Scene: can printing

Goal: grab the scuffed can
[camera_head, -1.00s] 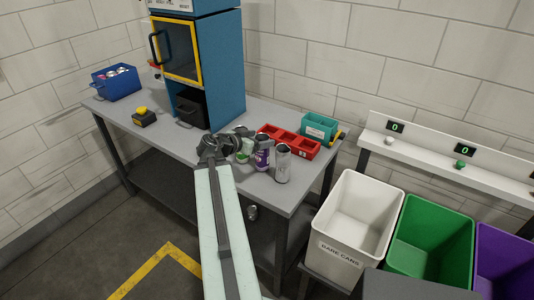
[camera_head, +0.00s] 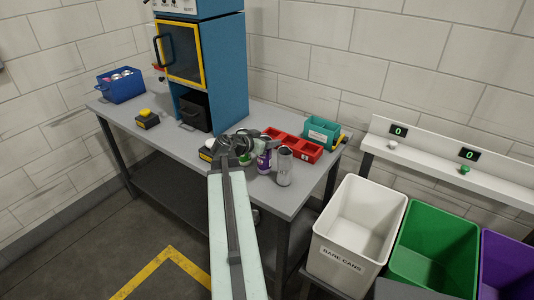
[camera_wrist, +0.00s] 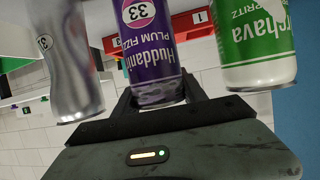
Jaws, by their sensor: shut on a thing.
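A purple can labelled Huddanin Plum Fizz (camera_wrist: 150,45) stands between my gripper's fingers in the wrist view, where the scene appears upside down. My gripper (camera_wrist: 160,100) is shut on this purple can. The purple can (camera_head: 264,160) also shows in the head view, partly behind my gripper (camera_head: 250,148). The silver can (camera_head: 284,168) is nearest the table's right edge.
A red compartment tray (camera_head: 300,148) and a teal bin (camera_head: 322,131) lie behind the cans. A blue cabinet (camera_head: 230,80) stands on the grey table (camera_head: 175,140). White (camera_head: 345,255), green (camera_head: 430,265) and purple (camera_head: 508,270) bins stand at the right. A small black-and-yellow object (camera_head: 207,150) sits left of my gripper.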

